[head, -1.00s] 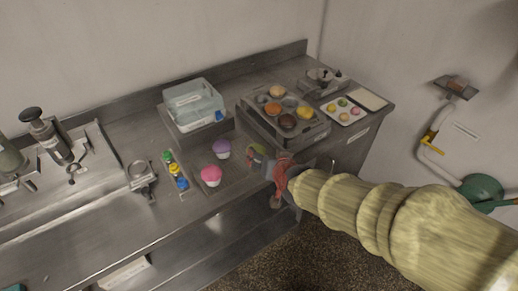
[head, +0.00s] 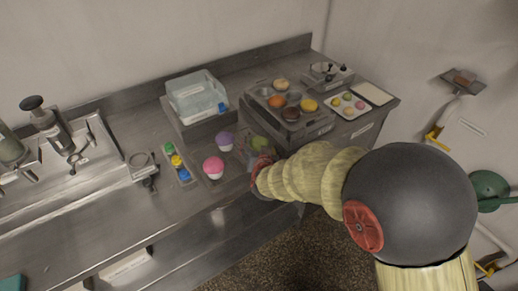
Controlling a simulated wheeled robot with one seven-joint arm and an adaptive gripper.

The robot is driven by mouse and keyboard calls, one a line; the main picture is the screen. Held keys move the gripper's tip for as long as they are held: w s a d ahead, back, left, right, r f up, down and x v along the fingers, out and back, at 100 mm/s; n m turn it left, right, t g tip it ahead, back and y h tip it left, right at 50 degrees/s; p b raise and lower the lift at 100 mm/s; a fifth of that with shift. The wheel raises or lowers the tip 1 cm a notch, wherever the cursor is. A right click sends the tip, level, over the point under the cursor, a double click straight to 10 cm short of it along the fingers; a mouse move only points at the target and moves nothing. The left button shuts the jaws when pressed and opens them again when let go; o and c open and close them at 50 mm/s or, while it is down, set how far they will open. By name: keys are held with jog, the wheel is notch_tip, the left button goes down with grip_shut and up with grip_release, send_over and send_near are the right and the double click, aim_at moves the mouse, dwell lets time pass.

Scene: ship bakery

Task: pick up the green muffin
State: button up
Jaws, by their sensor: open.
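The green muffin (head: 262,142) sits on the counter tray, right of the purple-topped muffin (head: 225,141). It is partly hidden by my gripper and arm. My gripper (head: 259,159) is open, just in front of the green muffin and very close to it. Whether the fingers touch it or are around it cannot be told from this angle. A pink-topped muffin (head: 213,167) stands to the left, nearer the counter's front edge.
A muffin tin (head: 260,88) holding several muffins stands right behind the green muffin. A clear plastic bin (head: 196,96) stands behind the purple one. A strip of coloured small items (head: 177,162) lies left. A small tray (head: 335,108) of round sweets is at the right.

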jog(key=shift+w+f, duration=0.1)
jog(key=shift+w, duration=0.3)
jog(key=shift+c, duration=0.5)
jog(key=c, duration=0.8)
jog(key=shift+c, duration=0.2)
